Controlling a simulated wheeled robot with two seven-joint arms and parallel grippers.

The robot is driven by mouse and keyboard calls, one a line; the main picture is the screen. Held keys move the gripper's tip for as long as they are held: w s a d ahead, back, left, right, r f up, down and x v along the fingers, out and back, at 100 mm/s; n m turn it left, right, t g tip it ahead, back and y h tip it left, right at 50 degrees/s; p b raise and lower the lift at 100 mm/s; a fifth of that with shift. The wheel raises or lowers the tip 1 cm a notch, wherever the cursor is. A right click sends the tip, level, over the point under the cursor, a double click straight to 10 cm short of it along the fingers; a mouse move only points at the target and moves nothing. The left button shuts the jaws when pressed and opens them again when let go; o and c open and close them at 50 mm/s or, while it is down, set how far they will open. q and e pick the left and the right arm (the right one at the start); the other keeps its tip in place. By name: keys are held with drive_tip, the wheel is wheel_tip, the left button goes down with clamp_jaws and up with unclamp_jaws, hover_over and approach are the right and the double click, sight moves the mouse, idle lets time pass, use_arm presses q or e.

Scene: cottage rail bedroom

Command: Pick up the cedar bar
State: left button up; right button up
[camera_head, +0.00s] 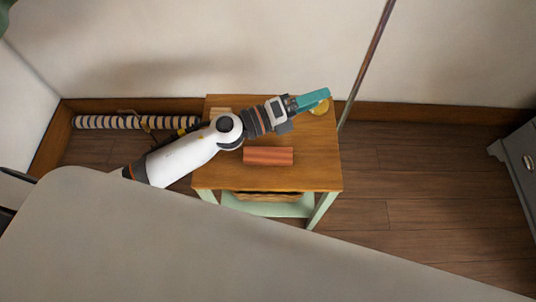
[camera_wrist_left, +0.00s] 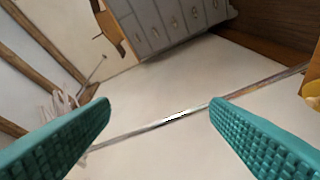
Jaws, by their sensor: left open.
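The cedar bar (camera_head: 268,156) is a reddish-brown block lying flat on the wooden top of a small table (camera_head: 225,178), near its middle. My left arm reaches over the table from the left. My left gripper (camera_head: 313,100), with teal fingers, is over the table's back right corner, past the bar and apart from it. In the left wrist view the two fingers (camera_wrist_left: 160,112) are spread with nothing between them. The bar does not show in that view. My right gripper is not in view.
A yellow round thing (camera_head: 322,107) sits partly hidden by the left gripper, and a tan piece (camera_head: 220,112) lies at the back left of the tabletop. A slanted metal pole (camera_head: 365,65) stands behind the table. A grey drawer unit (camera_wrist_left: 170,22) shows in the wrist view.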

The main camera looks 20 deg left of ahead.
use_arm(q)
wheel_tip(320, 180, down, 2)
drive_tip(key=s+d+m+g, duration=0.2)
drive_tip(key=m+g, duration=0.3)
drive_tip(key=m, duration=0.2)
drive_tip(key=m+g+y, duration=0.6)
drive_tip(key=m+y, duration=0.4)
drive_tip(key=m, duration=0.1)
approach(267, 153)
drive_tip(key=x, duration=0.3)
drive_tip(key=shift+s+d+f+p, duration=0.25)
drive_tip(key=shift+d+f+p, duration=0.05)
drive_tip(key=shift+d, duration=0.05)
drive_tip(key=x, duration=0.5)
drive_tip(key=shift+w+a+f, duration=0.1)
drive_tip(key=shift+w+f, duration=0.15)
drive_tip(key=shift+f, duration=0.1)
drive_tip(key=c, duration=1.1)
